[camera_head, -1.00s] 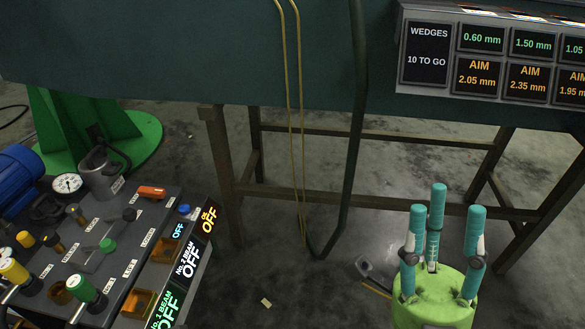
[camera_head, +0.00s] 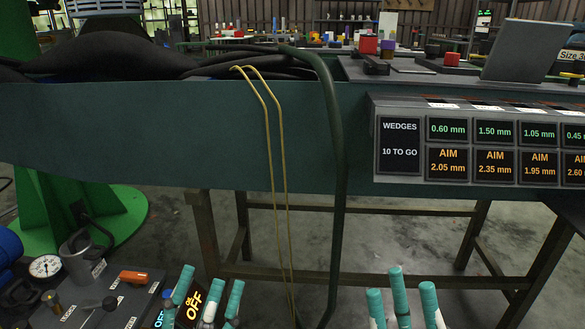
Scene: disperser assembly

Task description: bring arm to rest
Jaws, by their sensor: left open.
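My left gripper (camera_head: 207,292) shows at the bottom of the head view, in front of the control panel. My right gripper (camera_head: 402,295) is at the bottom, right of centre. Its teal fingers also point up, apart and empty. The palms of both grippers and the arms behind them are below the picture edge. Neither gripper visibly holds anything.
A dark green bench (camera_head: 150,135) crosses the view, with a WEDGES display (camera_head: 400,145) on its front. A green bent pipe (camera_head: 337,160) and yellow cables (camera_head: 275,150) hang before it. A control panel (camera_head: 95,300) with a gauge (camera_head: 45,266) stands at lower left.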

